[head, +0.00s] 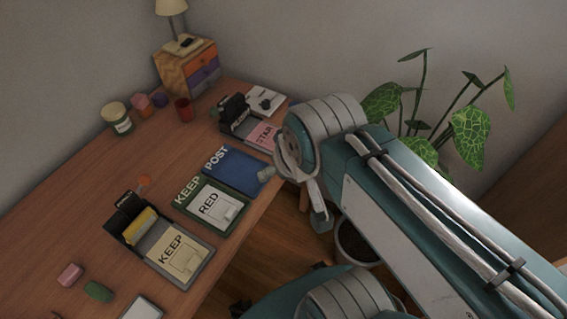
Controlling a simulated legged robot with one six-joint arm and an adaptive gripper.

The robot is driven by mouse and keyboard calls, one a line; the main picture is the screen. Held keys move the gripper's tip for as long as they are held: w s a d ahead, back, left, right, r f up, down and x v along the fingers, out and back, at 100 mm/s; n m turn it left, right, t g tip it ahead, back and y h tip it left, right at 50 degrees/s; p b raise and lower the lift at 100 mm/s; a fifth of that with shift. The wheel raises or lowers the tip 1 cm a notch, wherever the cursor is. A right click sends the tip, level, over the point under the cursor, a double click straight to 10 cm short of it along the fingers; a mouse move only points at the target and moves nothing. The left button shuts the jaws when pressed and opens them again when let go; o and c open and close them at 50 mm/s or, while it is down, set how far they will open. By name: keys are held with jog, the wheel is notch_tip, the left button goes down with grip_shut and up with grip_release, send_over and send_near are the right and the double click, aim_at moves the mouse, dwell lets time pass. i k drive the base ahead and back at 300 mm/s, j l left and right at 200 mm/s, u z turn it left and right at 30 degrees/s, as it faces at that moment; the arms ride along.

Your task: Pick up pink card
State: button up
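A pink card (263,136) with dark lettering lies at the desk's right side, in or against the front of a dark holder (236,116). My gripper (293,198) is in front of the desk's right edge, nearer the camera than the card and lower right of it in the picture. Its two finger tips look spread apart, with floor showing between them, so it appears open and empty. My arm comes in from the lower right and its wrist ends just right of the card.
The desk (60,215) also holds a blue POST pad (234,170), a green KEEP tray (187,197) with a RED card, and a dark holder (128,220) with a yellow KEEP card. A small drawer box (172,72) stands behind. A potted plant (470,135) is right of the desk.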

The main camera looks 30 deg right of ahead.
aim_at(262, 136)
jog(key=u, duration=2.4)
jog(key=z, duration=2.45)
jog(key=i+l+z, duration=0.1)
jog(key=z, duration=0.15)
jog(key=i+l+u, duration=0.1)
jog(key=l, duration=0.2)
jog(key=i+l+u, duration=0.15)
jog(key=i+l, duration=0.05)
jog(key=l, duration=0.1)
